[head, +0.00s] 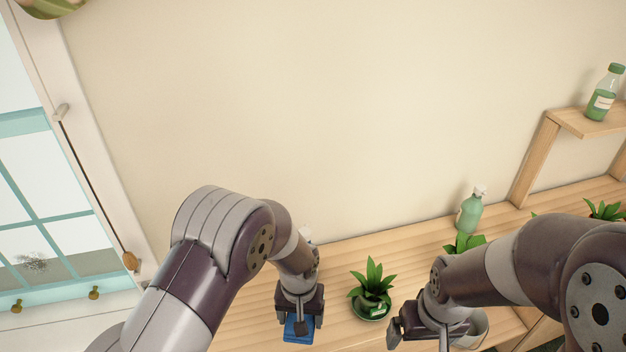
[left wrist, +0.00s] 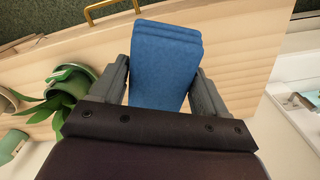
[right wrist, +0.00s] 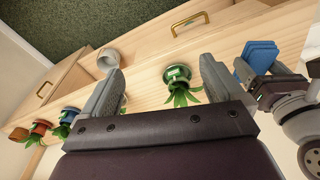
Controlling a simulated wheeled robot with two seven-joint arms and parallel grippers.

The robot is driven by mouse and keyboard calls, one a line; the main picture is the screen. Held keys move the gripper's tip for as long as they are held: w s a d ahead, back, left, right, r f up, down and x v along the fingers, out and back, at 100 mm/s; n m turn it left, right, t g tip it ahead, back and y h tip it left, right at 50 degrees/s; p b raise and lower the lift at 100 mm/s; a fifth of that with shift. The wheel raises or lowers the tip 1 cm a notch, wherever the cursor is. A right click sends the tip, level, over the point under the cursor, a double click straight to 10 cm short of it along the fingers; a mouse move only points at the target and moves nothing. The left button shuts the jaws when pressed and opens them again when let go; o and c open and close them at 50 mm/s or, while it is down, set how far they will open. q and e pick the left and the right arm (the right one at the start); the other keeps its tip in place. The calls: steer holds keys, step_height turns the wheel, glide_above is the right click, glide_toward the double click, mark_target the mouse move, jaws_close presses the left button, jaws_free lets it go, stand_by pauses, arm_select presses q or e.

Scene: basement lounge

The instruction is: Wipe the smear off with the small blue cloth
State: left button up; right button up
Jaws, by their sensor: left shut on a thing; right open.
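The small blue cloth (head: 298,328) is a folded stack over the wooden top at the lower middle of the head view. My left gripper (head: 299,318) is shut on it. In the left wrist view the cloth (left wrist: 165,65) fills the space between the two fingers. The cloth (right wrist: 258,55) also shows at the upper right of the right wrist view. I cannot tell whether it touches the wood. My right gripper (head: 416,338) is open and empty, to the right of the potted plant.
A potted plant (head: 371,295) stands between my grippers on the wooden top (head: 340,255). A green pump bottle (head: 470,210) stands at the back by the wall. A raised shelf (head: 590,122) holds another green bottle (head: 604,95). A white cup (right wrist: 108,58) shows in the right wrist view.

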arm_select(q)
steer(key=w+a, duration=0.1)
steer(key=a, duration=0.7)
steer(key=w+a+n, duration=0.1)
steer(key=w+a, duration=0.1)
steer(key=a, duration=0.6)
steer(key=shift+w+f, duration=0.15)
steer(key=shift+w, duration=0.1)
